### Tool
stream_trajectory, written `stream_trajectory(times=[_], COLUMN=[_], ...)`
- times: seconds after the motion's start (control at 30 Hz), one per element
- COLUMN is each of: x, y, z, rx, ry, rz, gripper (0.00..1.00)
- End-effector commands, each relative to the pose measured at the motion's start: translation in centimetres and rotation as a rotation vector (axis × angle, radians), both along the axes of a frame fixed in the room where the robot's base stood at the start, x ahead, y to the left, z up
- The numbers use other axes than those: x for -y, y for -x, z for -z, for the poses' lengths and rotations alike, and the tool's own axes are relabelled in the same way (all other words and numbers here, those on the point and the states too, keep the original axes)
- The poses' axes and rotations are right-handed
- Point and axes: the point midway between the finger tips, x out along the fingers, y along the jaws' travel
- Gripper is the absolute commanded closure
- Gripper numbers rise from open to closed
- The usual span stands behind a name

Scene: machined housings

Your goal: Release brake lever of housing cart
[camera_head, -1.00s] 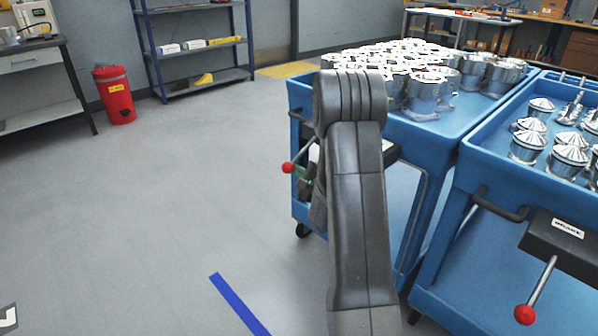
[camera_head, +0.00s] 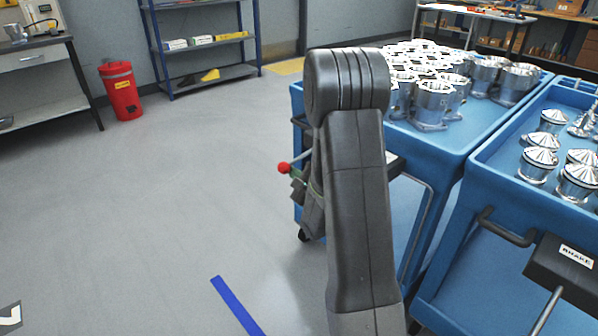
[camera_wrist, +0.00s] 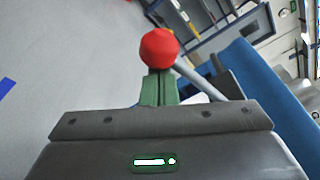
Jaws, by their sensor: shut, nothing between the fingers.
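The housing cart is a blue cart (camera_head: 440,147) bearing rows of shiny metal housings (camera_head: 432,104). Its brake lever, a thin metal rod with a red ball knob (camera_head: 284,168), sticks out at the left side of the cart, beside my arm. In the wrist view the red knob (camera_wrist: 159,48) is just beyond my fingertips, with the grey rod running right and down behind them. My gripper (camera_wrist: 159,76) has green fingers, shut and empty, right below the knob in that view; whether they touch it I cannot tell. In the head view my gripper (camera_head: 299,184) is mostly hidden behind my arm.
A second blue cart (camera_head: 480,185) with capped metal parts stands close on the right, with a handle (camera_head: 505,228) and a box labelled BRAKE (camera_head: 566,268). A red bin (camera_head: 121,92) and a shelf (camera_head: 205,75) stand at the back. The floor on the left is clear.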

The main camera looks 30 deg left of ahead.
Motion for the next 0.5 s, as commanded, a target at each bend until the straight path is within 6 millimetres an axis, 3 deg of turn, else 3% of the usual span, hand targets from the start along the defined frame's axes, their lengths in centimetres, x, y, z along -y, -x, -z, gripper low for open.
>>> stream_trajectory(times=[0.03,0.5], x=[-0.2,-0.2], y=[0.2,0.3], z=[-1.1,-5.7], rx=[0.003,0.003], ry=[-0.001,-0.002], rz=[-0.003,-0.003], gripper=[1.00,1.00])
